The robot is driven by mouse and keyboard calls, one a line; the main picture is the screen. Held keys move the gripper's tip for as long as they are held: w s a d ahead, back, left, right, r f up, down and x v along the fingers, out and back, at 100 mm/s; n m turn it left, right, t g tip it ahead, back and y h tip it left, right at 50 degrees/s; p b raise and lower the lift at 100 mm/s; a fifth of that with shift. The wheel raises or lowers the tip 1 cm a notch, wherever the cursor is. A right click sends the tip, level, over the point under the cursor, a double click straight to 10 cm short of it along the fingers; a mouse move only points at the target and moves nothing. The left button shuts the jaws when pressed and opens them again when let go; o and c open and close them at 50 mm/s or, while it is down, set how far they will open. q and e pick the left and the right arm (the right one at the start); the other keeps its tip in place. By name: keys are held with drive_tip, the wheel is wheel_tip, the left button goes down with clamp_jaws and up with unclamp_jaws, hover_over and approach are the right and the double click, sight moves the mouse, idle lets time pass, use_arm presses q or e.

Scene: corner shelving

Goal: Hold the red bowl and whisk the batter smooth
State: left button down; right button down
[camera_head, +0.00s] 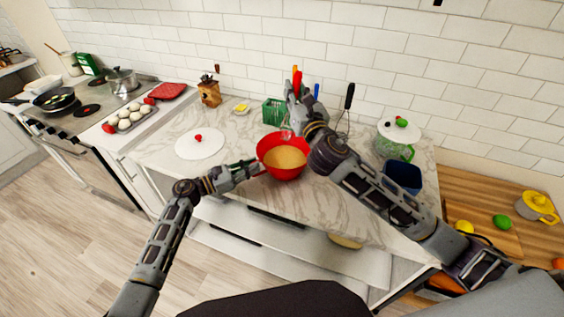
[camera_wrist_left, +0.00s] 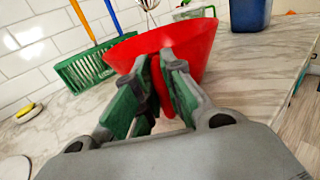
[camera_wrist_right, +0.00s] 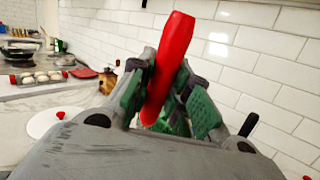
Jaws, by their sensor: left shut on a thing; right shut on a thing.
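The red bowl (camera_head: 270,146) with pale yellow batter (camera_head: 288,158) stands on the marble counter. My left gripper (camera_head: 257,167) is shut on the bowl's left side; in the left wrist view its fingers (camera_wrist_left: 160,75) pinch a red part of the bowl (camera_wrist_left: 195,45).
A green basket (camera_head: 273,111) with utensils stands behind the bowl. A dark blue container (camera_head: 402,178) and a green-patterned pot (camera_head: 394,145) stand to the right. A white round lid (camera_head: 200,142) lies to the left. The counter's front edge is just before the bowl.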

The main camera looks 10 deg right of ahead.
use_arm(q)
drive_tip(key=c, duration=1.4)
unclamp_jaws()
drive_tip(key=shift+c, duration=0.2)
drive_tip(key=shift+s+a, duration=0.1)
drive_tip(key=shift+a, duration=0.05)
drive_tip(key=v, duration=1.1)
drive_tip(key=shift+a, duration=0.35)
drive_tip(key=shift+s, duration=0.15)
